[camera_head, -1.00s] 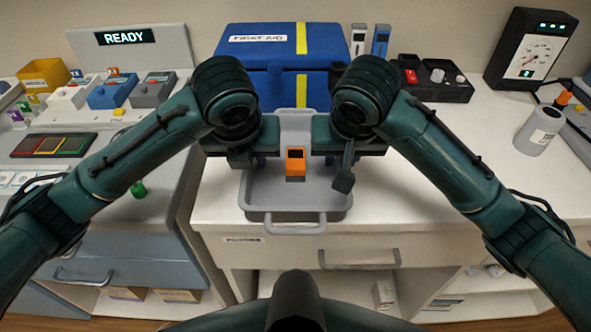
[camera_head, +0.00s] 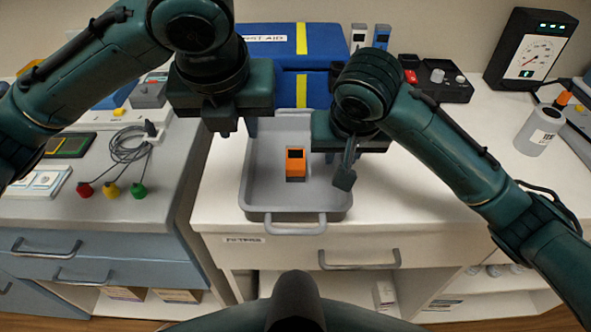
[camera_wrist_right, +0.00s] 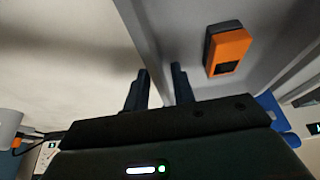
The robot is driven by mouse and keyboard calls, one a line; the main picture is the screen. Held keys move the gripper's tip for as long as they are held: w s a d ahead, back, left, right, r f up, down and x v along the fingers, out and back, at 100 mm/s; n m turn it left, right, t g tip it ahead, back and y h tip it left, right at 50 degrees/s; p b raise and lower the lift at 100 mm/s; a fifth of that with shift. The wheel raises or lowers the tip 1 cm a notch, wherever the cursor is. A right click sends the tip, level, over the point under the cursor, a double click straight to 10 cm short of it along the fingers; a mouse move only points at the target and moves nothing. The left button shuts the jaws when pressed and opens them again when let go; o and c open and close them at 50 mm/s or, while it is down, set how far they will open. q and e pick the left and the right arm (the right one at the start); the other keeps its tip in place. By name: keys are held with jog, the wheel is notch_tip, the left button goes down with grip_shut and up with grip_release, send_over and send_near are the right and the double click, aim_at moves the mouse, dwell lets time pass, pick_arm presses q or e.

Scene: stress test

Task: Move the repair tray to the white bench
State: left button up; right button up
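The grey repair tray (camera_head: 262,190) lies flat on a white-topped counter (camera_head: 430,210), its front handle near the counter's front edge. An orange device with a dark screen (camera_head: 295,165) stands in it, and also shows in the right wrist view (camera_wrist_right: 228,50). My left gripper (camera_head: 236,130) is raised above the tray's left rear corner, apart from it; its finger gap is unclear. My right gripper (camera_head: 345,178) is at the tray's right wall. In the right wrist view its two fingers (camera_wrist_right: 160,88) are apart, with the tray wall (camera_wrist_right: 148,50) between them; contact is unclear.
A blue first aid box (camera_head: 315,60) stands behind the tray. A black organizer (camera_head: 440,85), a gauge (camera_head: 530,52) and a grey cylinder (camera_head: 538,130) are to the right. Coloured probes on cables (camera_head: 110,190) lie on the left bench.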

jog(key=v, duration=1.1)
